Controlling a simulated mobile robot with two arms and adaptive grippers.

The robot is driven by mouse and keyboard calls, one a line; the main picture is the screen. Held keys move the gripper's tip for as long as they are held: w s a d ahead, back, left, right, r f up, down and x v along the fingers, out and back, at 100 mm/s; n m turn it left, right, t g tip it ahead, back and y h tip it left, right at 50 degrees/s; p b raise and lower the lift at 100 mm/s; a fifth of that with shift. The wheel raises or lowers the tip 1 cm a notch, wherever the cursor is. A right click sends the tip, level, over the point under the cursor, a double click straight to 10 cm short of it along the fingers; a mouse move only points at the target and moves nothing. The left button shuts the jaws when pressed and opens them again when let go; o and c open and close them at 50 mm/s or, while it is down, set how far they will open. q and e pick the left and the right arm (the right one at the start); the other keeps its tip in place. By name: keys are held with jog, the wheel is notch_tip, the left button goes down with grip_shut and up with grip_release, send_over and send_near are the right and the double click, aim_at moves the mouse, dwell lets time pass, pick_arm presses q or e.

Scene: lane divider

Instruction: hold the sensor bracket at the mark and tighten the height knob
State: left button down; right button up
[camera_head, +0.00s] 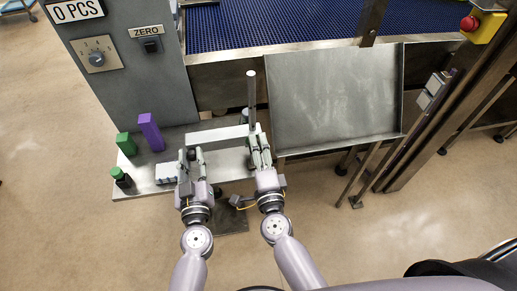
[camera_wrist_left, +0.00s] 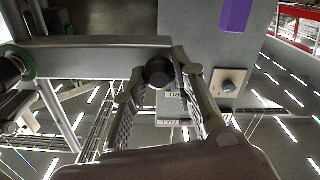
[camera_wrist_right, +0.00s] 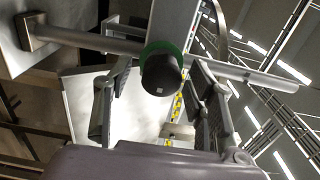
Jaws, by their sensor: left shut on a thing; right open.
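The sensor bracket (camera_head: 216,134) is a pale horizontal bar beside an upright grey post (camera_head: 251,98). In the left wrist view the bar (camera_wrist_left: 95,57) ends at a dark round sensor (camera_wrist_left: 158,72) between my left fingers. My left gripper (camera_head: 191,154) is shut on the bracket at this end. The height knob (camera_wrist_right: 162,74) is black with a green collar. It stands between the spread fingers of my right gripper (camera_wrist_right: 155,105); I cannot tell whether they touch it. In the head view my right gripper (camera_head: 260,140) is at the post and hides the knob. Yellow marks (camera_wrist_right: 176,107) show behind the knob; the bracket's exact mark is unclear.
A purple block (camera_head: 151,132), a green block (camera_head: 126,144) and a green-capped dark bottle (camera_head: 121,177) stand at the left of the shelf. A grey control cabinet (camera_head: 140,85) rises behind. A metal tray (camera_head: 335,95) is close on the right.

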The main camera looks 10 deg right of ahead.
pick_arm(q)
jog(key=shift+r, duration=0.15)
pick_arm(e)
jog(key=shift+s, duration=0.1)
jog(key=s, duration=1.1)
jog(key=shift+s, duration=0.4)
pick_arm(q)
jog(key=shift+w+r, duration=0.1)
pick_arm(e)
jog(key=s, duration=1.2)
pick_arm(q)
jog(key=c, duration=1.7)
grip_release()
jog(key=o, duration=0.5)
jog(key=shift+f, duration=0.2)
jog(key=shift+c, duration=0.2)
